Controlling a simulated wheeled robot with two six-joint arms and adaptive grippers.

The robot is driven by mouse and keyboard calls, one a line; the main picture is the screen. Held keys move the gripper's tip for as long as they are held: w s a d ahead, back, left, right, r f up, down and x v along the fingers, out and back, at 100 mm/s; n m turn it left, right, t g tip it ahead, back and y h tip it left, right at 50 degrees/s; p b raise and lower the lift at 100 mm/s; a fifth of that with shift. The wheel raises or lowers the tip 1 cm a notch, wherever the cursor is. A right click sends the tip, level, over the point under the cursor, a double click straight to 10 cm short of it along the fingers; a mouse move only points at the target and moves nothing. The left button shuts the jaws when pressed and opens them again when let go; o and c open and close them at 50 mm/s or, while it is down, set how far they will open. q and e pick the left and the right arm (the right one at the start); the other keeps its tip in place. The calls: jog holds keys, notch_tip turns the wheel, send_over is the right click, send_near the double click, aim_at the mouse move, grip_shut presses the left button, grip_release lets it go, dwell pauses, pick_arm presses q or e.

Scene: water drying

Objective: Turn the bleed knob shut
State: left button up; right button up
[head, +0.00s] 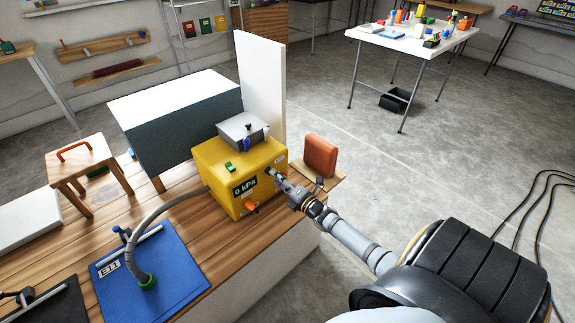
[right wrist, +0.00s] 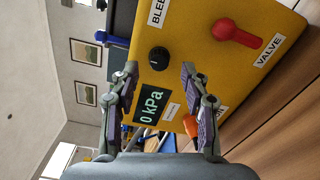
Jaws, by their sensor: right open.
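The yellow box (head: 215,175) stands on the wooden bench and its display (right wrist: 151,104) reads 0 kPa. The black bleed knob (right wrist: 158,60) is on the box's face, beside a partly cut-off label (right wrist: 157,12) starting "BLEE". My right gripper (right wrist: 159,72) is open, with its fingers on either side of the knob in the picture. It faces the box front in the head view (head: 272,174). I cannot tell whether the fingertips touch the knob. A red valve handle (right wrist: 238,33) is to the right of the knob in the wrist view. My left gripper is not in view.
A grey hose (head: 160,232) runs from the box to a blue board (head: 178,270). An orange knob (head: 250,205) is low on the box front. A reddish-brown block (head: 320,156) stands right of the box.

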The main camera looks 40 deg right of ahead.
jog(key=s, duration=0.9)
jog(key=shift+s+d, duration=0.35)
jog(key=shift+f, duration=0.1)
jog(key=s+a+f+m+g+h, duration=0.15)
jog(key=s+f+m+g, duration=0.35)
jog(key=f, duration=0.5)
jog(key=s+a+f+m+g, duration=0.25)
jog(key=s+f+m, duration=0.4)
jog(key=f, duration=0.45)
jog(key=s+a+f+m+g+h, duration=0.1)
jog(key=s+f+m+g, duration=0.45)
jog(key=f, duration=0.45)
jog(key=s+a+f+m+g, duration=0.4)
jog(key=s+a+f+m, duration=0.15)
jog(key=s, duration=0.45)
pick_arm(q)
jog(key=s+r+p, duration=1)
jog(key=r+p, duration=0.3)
jog(key=p, duration=0.6)
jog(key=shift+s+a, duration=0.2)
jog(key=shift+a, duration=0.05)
pick_arm(e)
jog(key=s+r, duration=1)
jog(key=r, duration=0.3)
jog(key=shift+d+r+n, duration=0.2)
jog(key=shift+n, duration=0.25)
